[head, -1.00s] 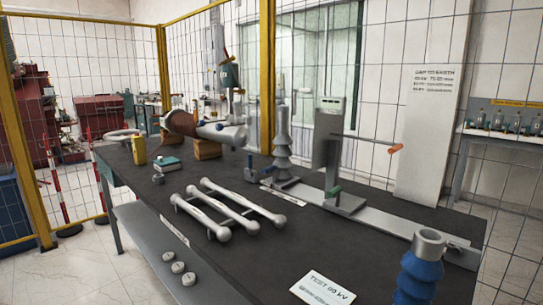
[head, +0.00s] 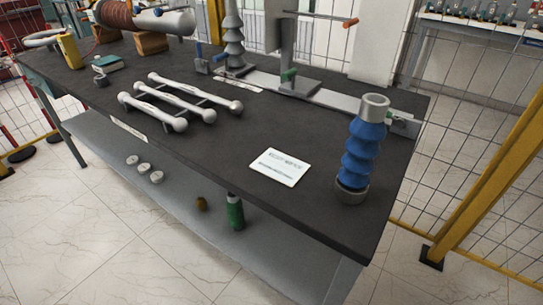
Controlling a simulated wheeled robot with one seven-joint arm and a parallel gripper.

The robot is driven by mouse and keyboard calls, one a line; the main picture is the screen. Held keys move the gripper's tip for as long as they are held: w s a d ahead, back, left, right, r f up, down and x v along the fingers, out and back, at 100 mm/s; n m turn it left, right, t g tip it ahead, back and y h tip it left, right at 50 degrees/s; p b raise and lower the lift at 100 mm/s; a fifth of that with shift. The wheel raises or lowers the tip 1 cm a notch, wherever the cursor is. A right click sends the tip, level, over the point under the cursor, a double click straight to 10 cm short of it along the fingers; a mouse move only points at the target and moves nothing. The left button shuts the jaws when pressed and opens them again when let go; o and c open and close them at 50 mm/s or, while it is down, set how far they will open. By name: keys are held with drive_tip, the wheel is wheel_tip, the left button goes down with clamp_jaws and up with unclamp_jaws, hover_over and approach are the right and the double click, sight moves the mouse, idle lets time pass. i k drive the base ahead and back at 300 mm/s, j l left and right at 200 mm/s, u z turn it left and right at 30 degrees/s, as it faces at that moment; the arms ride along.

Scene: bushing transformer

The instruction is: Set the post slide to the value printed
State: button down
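In the head view, the grey post slide (head: 288,82) stands on a long flat metal rail (head: 340,103) at the back of the dark bench. The top of the post is cut off by the frame. A white printed card (head: 279,167) lies on the bench in front; its print is too blurred to read now. My gripper is not in view.
A blue ribbed bushing (head: 362,150) stands at the bench's right end. Several grey rods with ball ends (head: 180,100) lie at left centre. A grey ribbed insulator (head: 233,40) stands behind. The bench top (head: 320,215) near the front right is bare. A yellow-framed mesh fence (head: 490,175) stands at right.

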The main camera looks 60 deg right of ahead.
sight(235, 66)
drive_tip(key=i+l+z, duration=0.35)
drive_tip(key=l, duration=0.2)
drive_tip(key=i+l+z, duration=0.3)
drive_tip(key=l, duration=0.2)
